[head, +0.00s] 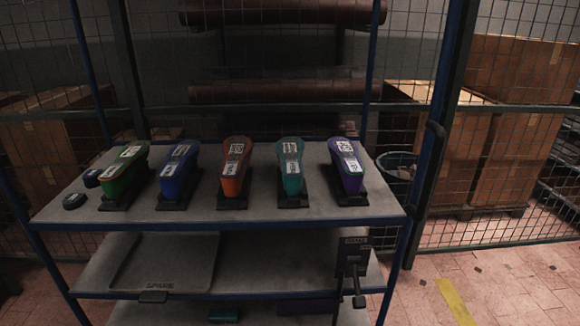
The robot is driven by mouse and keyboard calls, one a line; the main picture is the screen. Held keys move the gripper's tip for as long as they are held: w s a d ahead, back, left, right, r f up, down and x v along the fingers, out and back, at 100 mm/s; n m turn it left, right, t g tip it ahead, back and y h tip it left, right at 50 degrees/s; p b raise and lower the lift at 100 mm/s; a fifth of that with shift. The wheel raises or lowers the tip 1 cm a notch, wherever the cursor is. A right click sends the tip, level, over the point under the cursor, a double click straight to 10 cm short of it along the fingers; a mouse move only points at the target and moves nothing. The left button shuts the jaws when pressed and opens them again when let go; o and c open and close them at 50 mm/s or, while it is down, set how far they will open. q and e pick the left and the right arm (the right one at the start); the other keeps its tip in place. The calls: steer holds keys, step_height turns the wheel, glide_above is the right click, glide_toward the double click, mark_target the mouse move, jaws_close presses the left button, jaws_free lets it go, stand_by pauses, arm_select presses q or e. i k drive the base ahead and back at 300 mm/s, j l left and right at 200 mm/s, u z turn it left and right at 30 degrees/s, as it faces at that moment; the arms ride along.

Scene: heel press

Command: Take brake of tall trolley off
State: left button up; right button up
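A tall blue-framed trolley (300,223) with grey shelves stands in front of me, its uprights running out of the top of the view. A dark box with a label and a lever-like part below (353,258) is at its right front, by the middle shelf. I cannot tell whether this is the brake or what position it is in. The trolley's wheels are not in view. Neither of my grippers is in view.
On the top shelf stand several coloured shoe-like pieces on black bases, among them a green one (125,176) and a purple one (347,165). A flat grey board (165,262) lies on the middle shelf. Wire mesh fencing (420,60) and cardboard boxes (520,130) are behind. Floor at right is clear.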

mark_target(359, 302)
steer(key=u, duration=0.5)
steer(key=l+u, duration=0.65)
steer(key=l, duration=0.15)
steer(key=k+l+u, duration=0.1)
steer(key=l+u, duration=0.25)
